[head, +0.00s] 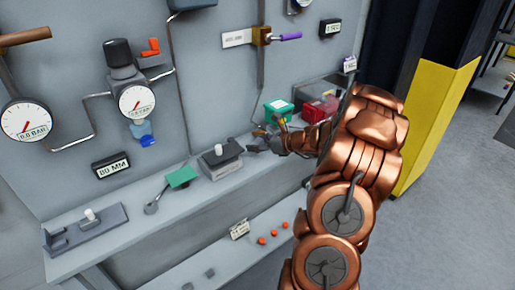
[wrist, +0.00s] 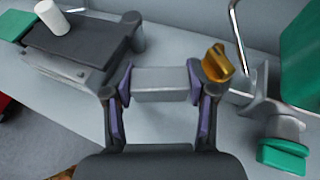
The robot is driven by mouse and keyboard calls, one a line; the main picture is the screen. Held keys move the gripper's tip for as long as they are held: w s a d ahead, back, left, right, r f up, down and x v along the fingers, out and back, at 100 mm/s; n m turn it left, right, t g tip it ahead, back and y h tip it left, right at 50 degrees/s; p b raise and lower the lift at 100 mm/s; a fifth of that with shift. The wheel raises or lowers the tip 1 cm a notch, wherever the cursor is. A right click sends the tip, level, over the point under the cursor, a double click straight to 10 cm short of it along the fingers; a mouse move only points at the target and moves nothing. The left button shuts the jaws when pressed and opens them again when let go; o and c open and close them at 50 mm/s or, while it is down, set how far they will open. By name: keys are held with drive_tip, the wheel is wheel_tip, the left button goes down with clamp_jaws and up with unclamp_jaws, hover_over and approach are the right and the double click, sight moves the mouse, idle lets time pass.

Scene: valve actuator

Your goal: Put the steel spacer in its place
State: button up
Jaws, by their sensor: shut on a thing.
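The steel spacer appears to be the plain grey block (wrist: 160,86) between my fingertips in the wrist view. My gripper (wrist: 160,84) is shut on it, with one purple-padded finger against each end. The spacer cannot be made out clearly there. I cannot tell whether it touches the surface below. A brass knob-like piece (wrist: 217,63) is just right of the right fingertip in the wrist view.
The grey shelf (head: 125,211) also bears a green-topped piece (head: 182,177) and a plate with a white peg (head: 88,226). Green (head: 279,110) and red (head: 318,109) boxes stand behind my gripper. Gauges and pipes line the wall. The lower shelf has several orange knobs (head: 273,234).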

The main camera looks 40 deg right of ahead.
drive_tip(key=shift+f+p, duration=0.35)
drive_tip(key=shift+f, duration=0.95)
drive_tip(key=shift+f, duration=0.15)
drive_tip(key=o, duration=1.4)
drive_tip(key=shift+o, duration=0.2)
